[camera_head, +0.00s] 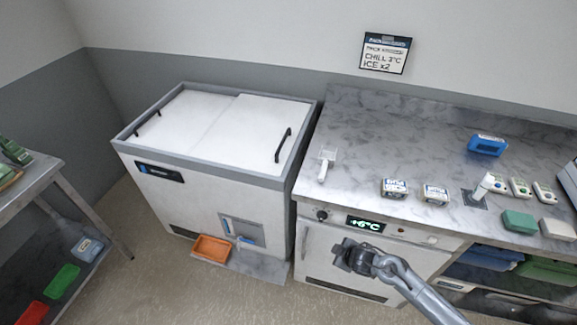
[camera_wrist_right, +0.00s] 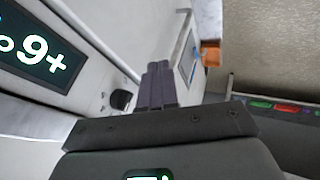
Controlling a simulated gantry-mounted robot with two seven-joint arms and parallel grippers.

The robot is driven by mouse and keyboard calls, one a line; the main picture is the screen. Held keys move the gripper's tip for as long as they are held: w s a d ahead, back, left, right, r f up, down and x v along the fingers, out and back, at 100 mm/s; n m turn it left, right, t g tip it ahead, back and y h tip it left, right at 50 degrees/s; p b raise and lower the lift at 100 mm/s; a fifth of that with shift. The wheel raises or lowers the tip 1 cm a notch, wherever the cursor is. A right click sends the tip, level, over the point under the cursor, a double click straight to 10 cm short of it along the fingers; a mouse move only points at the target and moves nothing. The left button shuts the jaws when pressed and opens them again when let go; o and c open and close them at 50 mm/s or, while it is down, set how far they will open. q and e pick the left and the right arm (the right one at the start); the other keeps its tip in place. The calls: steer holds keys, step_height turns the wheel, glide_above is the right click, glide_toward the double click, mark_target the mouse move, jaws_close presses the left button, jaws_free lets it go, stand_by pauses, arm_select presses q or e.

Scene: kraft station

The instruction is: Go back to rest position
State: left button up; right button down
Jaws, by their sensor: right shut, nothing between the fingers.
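My right gripper (camera_head: 352,258) is in front of the marble-topped cabinet (camera_head: 318,262), near its green temperature display (camera_head: 365,224). In the right wrist view its two fingers (camera_wrist_right: 157,85) are together, with nothing between them. The display (camera_wrist_right: 38,42) shows large at the upper left of that view. A dark knob (camera_wrist_right: 121,99) shows just left of the fingers; I cannot tell whether they touch it. My left gripper is not in view.
A white chest freezer (camera_head: 215,135) with sliding lids stands left. An orange bin (camera_head: 211,248) sits low before it. The countertop holds a scoop (camera_head: 325,165), small labelled packs (camera_head: 394,188), a blue box (camera_head: 487,145) and several devices. A metal shelf (camera_head: 40,175) is far left. Floor between is clear.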

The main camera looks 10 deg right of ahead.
steer(key=s+a+f+g, duration=0.2)
steer(key=s+a+f, duration=0.1)
steer(key=s+f, duration=0.45)
steer(key=s+a+r+m+y, duration=0.2)
steer(key=s+a+r+m, duration=0.1)
steer(key=s+a, duration=1.1)
steer(key=s+d+r+m+g+h, duration=0.1)
steer(key=s+d+r+m, duration=0.25)
steer(key=d+r, duration=0.4)
steer(key=s+d+r+m+h, duration=0.2)
steer(key=s+d+r, duration=0.25)
steer(key=r, duration=0.55)
step_height(320, 180, up, 27)
steer(key=p, duration=2.7)
steer(key=shift+s+g, duration=0.3)
steer(key=shift+s, duration=0.15)
steer(key=shift+a, duration=0.1)
